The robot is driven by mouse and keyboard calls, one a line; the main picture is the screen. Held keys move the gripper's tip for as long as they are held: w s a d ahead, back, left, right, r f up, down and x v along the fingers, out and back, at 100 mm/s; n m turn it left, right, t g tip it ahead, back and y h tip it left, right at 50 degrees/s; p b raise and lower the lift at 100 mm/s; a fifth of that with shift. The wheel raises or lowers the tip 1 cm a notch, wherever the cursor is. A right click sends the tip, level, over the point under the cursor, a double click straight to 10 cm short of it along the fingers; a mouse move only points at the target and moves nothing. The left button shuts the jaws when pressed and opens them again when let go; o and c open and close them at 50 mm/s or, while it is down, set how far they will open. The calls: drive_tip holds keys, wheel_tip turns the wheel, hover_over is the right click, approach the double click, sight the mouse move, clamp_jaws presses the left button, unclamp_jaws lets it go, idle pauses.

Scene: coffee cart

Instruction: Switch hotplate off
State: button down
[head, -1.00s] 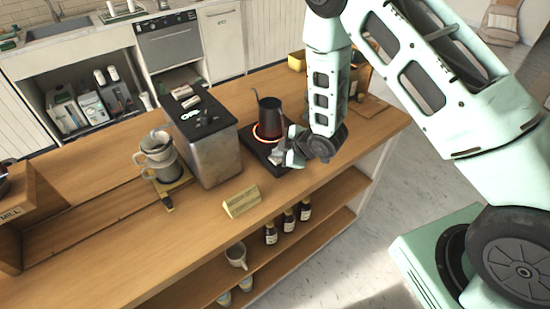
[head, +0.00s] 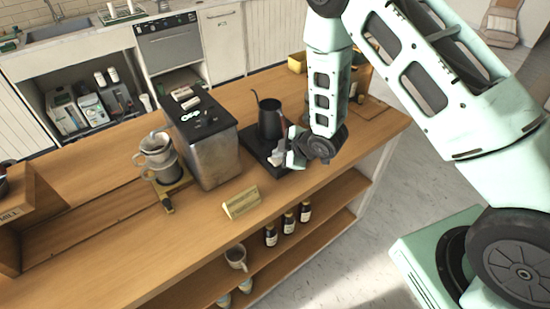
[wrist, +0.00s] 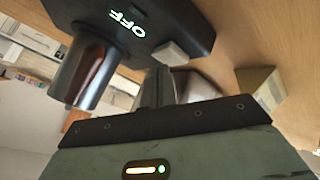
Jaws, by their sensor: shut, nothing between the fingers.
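The black hotplate (head: 252,143) sits on the wooden counter with a black kettle (head: 270,122) on it. Its ring shows no glow. In the wrist view the hotplate (wrist: 187,18) appears tilted over, and its display (wrist: 127,22) reads OFF in lit letters. A pale grey block (wrist: 170,53), which looks like the switch, sticks out at its edge. The kettle (wrist: 85,72) shows at left there. My gripper (head: 281,158) is at the hotplate's front right edge. Its shut fingers (wrist: 158,82) are close to the grey block; I cannot tell whether they touch it.
A metal grey machine (head: 210,150) stands left of the hotplate, with a pour-over coffee stand (head: 160,160) beyond it. A small wooden sign (head: 241,202) is near the counter's front edge. Bottles (head: 288,222) and cups stand on the shelf below. The front counter between sign and gripper is clear.

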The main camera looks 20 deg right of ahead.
sight(279, 161)
drive_tip(key=shift+r, duration=0.6)
wheel_tip(279, 161, up, 6)
drive_tip(key=p, duration=0.3)
drive_tip(key=shift+p, duration=0.35)
drive_tip(key=s+a+r+m+g+h+b, duration=0.1)
drive_tip(key=s+a+r+m+g+b, duration=0.2)
drive_tip(key=s, duration=0.4)
drive_tip(key=s+a+r+m+g+h+b, duration=0.1)
drive_tip(key=s+a+r+m+b, duration=0.1)
drive_tip(key=s+a+r+b, duration=0.3)
drive_tip(key=s+d+r+m+g+h+b, duration=0.1)
drive_tip(key=s+g, duration=0.3)
drive_tip(key=s, duration=1.6)
drive_tip(key=shift+s+r+m+h+b, duration=0.3)
drive_tip(key=shift+r+m+h+b, duration=0.25)
drive_tip(key=shift+r+b, duration=0.35)
